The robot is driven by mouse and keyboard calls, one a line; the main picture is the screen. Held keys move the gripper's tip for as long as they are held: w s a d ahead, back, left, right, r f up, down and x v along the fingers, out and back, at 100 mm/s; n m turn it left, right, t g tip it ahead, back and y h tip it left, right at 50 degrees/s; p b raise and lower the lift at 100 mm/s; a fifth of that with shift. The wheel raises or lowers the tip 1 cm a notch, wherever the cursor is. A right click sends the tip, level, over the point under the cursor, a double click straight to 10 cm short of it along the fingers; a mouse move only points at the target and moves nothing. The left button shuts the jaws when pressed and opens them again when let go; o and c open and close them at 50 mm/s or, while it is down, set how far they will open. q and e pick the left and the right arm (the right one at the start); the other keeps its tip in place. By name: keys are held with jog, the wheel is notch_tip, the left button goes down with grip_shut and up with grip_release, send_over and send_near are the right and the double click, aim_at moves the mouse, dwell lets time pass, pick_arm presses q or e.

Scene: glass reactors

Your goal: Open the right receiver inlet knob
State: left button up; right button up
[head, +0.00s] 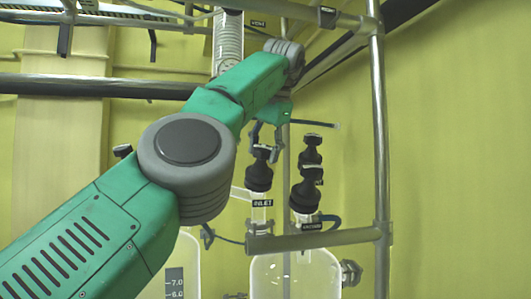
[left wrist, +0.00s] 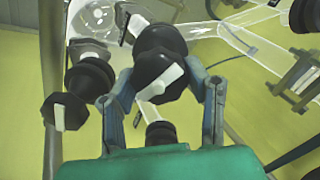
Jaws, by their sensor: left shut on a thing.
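The right receiver inlet knob (head: 259,177) is a black ribbed knob on a glass neck above the "INLET" label (head: 262,203). My left gripper (head: 267,143) reaches down to it from above, with its fingers at the knob's top. In the left wrist view the knob (left wrist: 160,45) has a black cap with a white bar, and it sits between the two fingers of my left gripper (left wrist: 168,88). The gripper is shut on this cap. My right gripper is not in view.
A vertical metal post (head: 378,130) and a horizontal rail (head: 320,239) frame the glass receiver (head: 290,275). Yellow wall lies right of the post.

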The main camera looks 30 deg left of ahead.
pick_arm(q)
jog(key=shift+r+n, duration=0.15)
jog(key=shift+n, duration=0.15)
dwell(0.5)
jog(key=o, duration=1.2)
jog(key=shift+c, duration=0.2)
jog(key=shift+f, duration=0.2)
